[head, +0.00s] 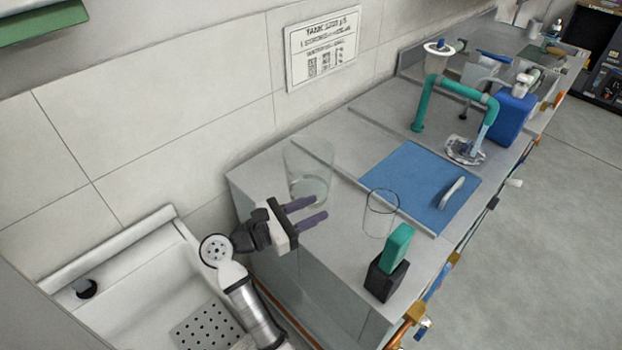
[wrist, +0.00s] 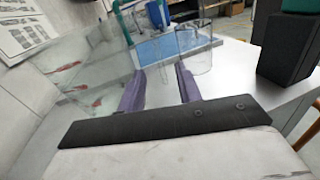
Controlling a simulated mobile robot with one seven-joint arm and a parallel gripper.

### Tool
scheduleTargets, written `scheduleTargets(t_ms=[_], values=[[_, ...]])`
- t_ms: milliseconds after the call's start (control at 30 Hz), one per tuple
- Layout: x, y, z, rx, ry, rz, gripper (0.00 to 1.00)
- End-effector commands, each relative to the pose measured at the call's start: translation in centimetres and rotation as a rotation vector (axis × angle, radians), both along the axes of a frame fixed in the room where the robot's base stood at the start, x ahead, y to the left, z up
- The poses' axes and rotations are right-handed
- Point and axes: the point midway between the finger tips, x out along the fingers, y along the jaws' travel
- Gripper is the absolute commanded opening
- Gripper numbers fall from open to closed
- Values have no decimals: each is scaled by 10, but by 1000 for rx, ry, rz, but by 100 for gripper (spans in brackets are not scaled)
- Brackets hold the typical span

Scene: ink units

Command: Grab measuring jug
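A large clear vessel (head: 308,165), which looks like the measuring jug, stands on the grey counter near the wall. In the wrist view it fills the left side (wrist: 75,85), with reddish marks on its wall. A smaller clear glass vessel (head: 381,212) stands nearer the blue mat and shows ahead of the fingers in the wrist view (wrist: 193,52). My gripper (head: 322,209) is open and empty, its two purple fingers pointing toward the counter's far end. In the wrist view (wrist: 160,75) the left finger overlaps the large vessel's edge; I cannot tell if they touch.
A black block (head: 385,277) with a green piece (head: 397,246) stands at the counter's front edge. A blue mat (head: 408,182) lies beyond the vessels. Farther off are a green pipe frame (head: 424,101) and a blue canister (head: 512,116). A white sink (head: 150,290) is at left.

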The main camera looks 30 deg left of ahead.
Motion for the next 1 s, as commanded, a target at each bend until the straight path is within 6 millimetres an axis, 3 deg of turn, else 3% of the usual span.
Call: scheduleTargets(t_ms=[500, 767, 1000], values=[[48, -34, 0, -1, -2, -1, 34], [51, -35, 1, -1, -1, 0, 34], [50, -35, 0, -1, -1, 0, 4]])
